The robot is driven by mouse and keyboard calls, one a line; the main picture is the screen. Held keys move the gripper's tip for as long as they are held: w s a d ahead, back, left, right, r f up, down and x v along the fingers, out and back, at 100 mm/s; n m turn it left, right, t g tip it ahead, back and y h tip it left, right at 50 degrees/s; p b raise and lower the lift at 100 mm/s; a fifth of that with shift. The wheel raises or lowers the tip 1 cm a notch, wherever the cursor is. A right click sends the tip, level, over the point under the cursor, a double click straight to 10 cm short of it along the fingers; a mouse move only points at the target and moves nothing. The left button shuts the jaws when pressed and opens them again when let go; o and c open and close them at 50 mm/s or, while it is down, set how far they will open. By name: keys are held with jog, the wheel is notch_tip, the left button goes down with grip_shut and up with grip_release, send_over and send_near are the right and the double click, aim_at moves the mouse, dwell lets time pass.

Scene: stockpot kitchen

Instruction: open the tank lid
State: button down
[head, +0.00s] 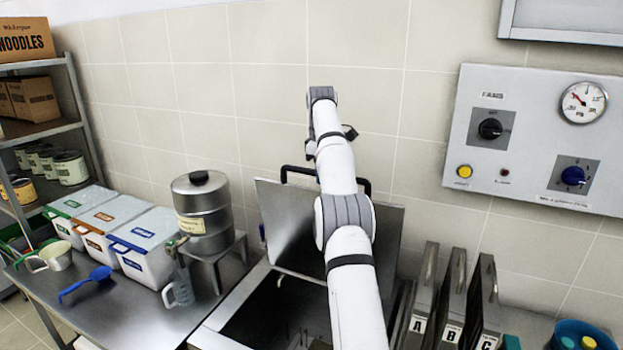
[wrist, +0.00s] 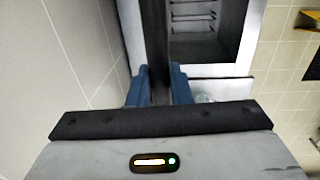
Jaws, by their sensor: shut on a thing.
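The tank lid (head: 285,215) is a flat steel panel. In the head view it stands raised and steep at the back edge of the open tank (head: 262,315), near the tiled wall. Its black handle (head: 300,171) is along the upper edge, partly hidden by my arm. My gripper (wrist: 158,88) shows in the wrist view with two blue fingers shut on a dark bar, the lid handle. In the head view the fingers are hidden behind my arm. The tank (wrist: 205,40) also shows in the wrist view, its inside uncovered with rungs or ribs on a wall.
A steel pot (head: 203,215) on a small stand and white lidded bins (head: 145,245) are left of the tank. Lettered upright panels (head: 452,300) stand close on the right. A control panel (head: 535,140) hangs on the wall at right. The wall is close behind the lid.

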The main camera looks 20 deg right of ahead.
jog(key=shift+w+d, duration=0.4)
jog(key=shift+w, duration=0.05)
jog(key=shift+f, duration=0.1)
jog(key=c, duration=1.3)
grip_release()
jog(key=shift+d, duration=0.1)
